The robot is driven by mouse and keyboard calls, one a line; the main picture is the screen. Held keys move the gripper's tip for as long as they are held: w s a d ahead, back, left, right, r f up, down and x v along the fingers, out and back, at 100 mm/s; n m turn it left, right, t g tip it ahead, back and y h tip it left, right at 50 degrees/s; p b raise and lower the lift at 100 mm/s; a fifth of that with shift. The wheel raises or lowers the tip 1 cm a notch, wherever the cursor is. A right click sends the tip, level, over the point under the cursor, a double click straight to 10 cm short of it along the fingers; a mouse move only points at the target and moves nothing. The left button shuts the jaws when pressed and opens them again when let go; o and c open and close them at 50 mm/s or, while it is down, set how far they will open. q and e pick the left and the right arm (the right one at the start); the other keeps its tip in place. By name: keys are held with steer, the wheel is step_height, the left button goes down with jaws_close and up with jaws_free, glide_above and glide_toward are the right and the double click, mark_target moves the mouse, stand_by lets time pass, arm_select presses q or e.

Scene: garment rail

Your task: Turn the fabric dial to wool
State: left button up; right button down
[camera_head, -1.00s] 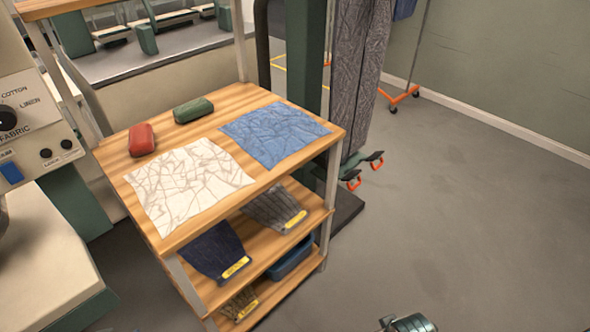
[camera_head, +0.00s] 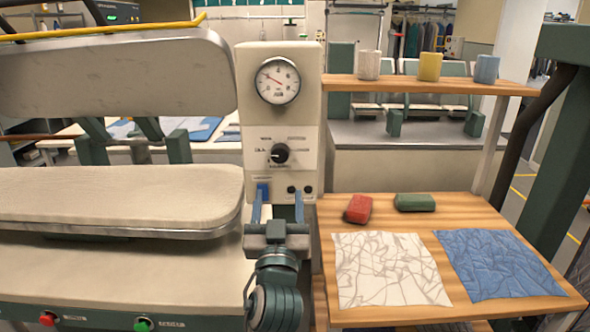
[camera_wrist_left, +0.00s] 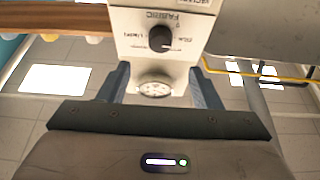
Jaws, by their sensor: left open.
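The fabric dial (camera_head: 279,154) is a round black knob on the cream control panel, below a pressure gauge (camera_head: 277,81). Its small labels are hard to read, and I cannot tell which one its pointer marks. My left gripper (camera_head: 278,204) is in front of the panel, below the dial, with its two blue fingers spread and nothing between them. In the left wrist view the panel appears upside down. There the dial (camera_wrist_left: 161,38) lies beyond the open fingers (camera_wrist_left: 160,78), apart from them. My right gripper is out of view.
The padded press (camera_head: 110,195) is at left. A wooden shelf unit (camera_head: 385,212) at right holds red and green blocks and white and blue cloths. Cups stand on its upper shelf.

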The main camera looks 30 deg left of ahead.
mark_target(280, 159)
arm_select(q)
steer(key=p+x, duration=0.2)
steer(key=x, duration=0.7)
steer(key=shift+p, duration=0.3)
steer(key=shift+w+a+r, duration=0.15)
steer(key=shift+w+a, duration=0.25)
steer(key=shift+w, duration=0.2)
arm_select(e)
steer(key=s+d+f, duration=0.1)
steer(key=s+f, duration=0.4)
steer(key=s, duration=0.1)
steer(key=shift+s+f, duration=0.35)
arm_select(q)
steer(key=c, duration=1)
